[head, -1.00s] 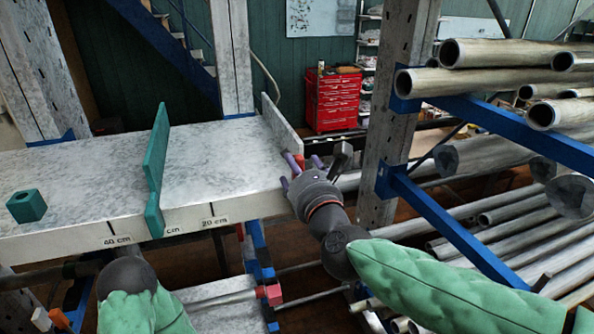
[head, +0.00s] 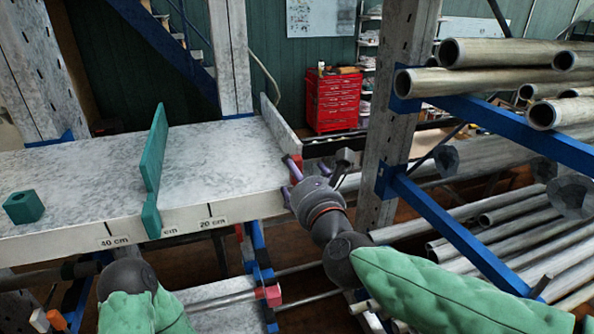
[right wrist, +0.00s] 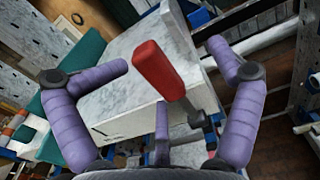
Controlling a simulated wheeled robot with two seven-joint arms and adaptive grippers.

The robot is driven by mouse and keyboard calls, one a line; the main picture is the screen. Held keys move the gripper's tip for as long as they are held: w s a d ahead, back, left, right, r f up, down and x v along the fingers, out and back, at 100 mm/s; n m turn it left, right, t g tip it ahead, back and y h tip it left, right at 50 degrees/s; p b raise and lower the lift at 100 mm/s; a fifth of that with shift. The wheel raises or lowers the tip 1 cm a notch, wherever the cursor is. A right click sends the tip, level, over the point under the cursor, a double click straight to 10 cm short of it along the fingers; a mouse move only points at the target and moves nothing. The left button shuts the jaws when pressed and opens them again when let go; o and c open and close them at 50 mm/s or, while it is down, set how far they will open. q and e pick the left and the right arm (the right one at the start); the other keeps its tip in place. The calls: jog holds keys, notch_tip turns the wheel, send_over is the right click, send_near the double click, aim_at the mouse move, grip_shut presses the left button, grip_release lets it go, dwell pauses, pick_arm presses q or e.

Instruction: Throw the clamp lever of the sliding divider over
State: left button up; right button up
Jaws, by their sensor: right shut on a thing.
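The teal divider (head: 154,160) stands upright across the shelf, its front end hanging over the edge between the 40 cm and 20 cm marks. A red lever (right wrist: 160,72) stands at the shelf's right front corner; its red also shows in the head view (head: 296,164). My right gripper (head: 290,188) is at that corner, well to the right of the teal divider. In the right wrist view its purple fingers (right wrist: 170,62) are around the lever, shut on it; the exact contact is hard to see. My left gripper (head: 55,273) is low at the left, its fingers not clear.
The pale shelf (head: 215,160) ends on the right at a grey upright plate (head: 280,123). A teal block (head: 24,206) lies at its left. A rack post (head: 385,120) and blue arms with metal pipes (head: 500,55) stand close to the right of my right arm.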

jog(key=shift+s+d+f, duration=0.1)
jog(key=shift+s+f, duration=0.25)
jog(key=shift+s, duration=0.4)
jog(key=c, duration=0.4)
jog(key=shift+c, duration=0.2)
jog(key=shift+s+d+f+b, duration=0.15)
jog(key=shift+s+b, duration=0.2)
jog(key=shift+s, duration=0.1)
jog(key=shift+c, duration=1.4)
jog(key=shift+s, duration=0.15)
jog(key=c, duration=0.4)
jog(key=shift+f, duration=0.1)
jog(key=c, duration=0.3)
jog(key=shift+d, duration=0.25)
grip_shut()
